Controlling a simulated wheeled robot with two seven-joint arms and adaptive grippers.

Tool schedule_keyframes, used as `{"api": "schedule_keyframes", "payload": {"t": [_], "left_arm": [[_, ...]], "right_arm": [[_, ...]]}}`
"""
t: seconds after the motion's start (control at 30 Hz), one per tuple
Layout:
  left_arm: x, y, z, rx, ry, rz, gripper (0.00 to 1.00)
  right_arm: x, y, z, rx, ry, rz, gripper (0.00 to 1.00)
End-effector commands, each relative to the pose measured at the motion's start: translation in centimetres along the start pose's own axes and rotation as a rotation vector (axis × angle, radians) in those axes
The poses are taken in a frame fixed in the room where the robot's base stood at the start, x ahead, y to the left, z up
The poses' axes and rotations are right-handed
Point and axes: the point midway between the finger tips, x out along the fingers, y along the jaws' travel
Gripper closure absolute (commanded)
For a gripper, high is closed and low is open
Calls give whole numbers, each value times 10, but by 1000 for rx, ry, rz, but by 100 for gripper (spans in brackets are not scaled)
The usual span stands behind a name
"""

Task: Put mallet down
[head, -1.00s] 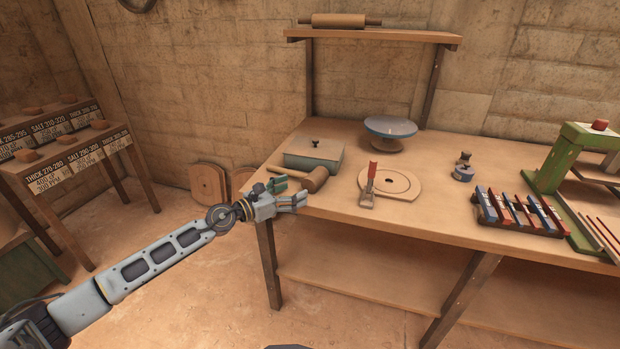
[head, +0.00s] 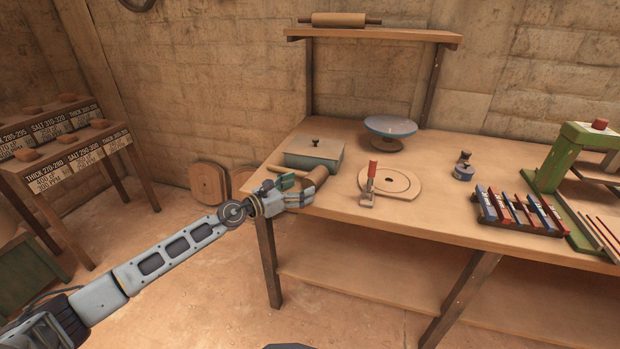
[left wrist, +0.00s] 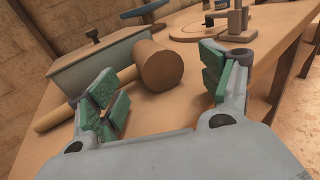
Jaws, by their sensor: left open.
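The wooden mallet (head: 317,174) lies on the workbench near its left end, its head to the right and its handle reaching left. In the left wrist view, the mallet head (left wrist: 160,66) shows beyond and between my spread fingers, and the handle (left wrist: 52,117) runs off to the left behind one finger. My left gripper (head: 296,194) is open at the bench's front left edge, just in front of the mallet; the wrist view also shows its green finger pads (left wrist: 162,85) wide apart with nothing between them. In the head view it hides part of the mallet. My right gripper is not in view.
A grey-green lidded box (head: 314,155) stands behind the mallet. A round board (head: 405,184) with a red-handled tool (head: 370,183) lies to the right. A blue dish (head: 390,126) stands farther back. The bench front between the board and colored strips (head: 520,210) is clear.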

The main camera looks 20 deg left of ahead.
Motion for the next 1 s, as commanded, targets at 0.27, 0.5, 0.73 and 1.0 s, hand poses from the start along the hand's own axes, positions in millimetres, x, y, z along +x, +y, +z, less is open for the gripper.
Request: {"api": "schedule_keyframes", "payload": {"t": [0.27,0.5,0.73,1.0], "left_arm": [[20,0,1,-1,-2,0,21],[25,0,0,-1,0,0,21],[25,0,0,-1,0,0,21],[25,0,0,-1,0,0,33]], "right_arm": [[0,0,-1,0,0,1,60],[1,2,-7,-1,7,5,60],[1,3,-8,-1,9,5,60],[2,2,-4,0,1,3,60]]}}
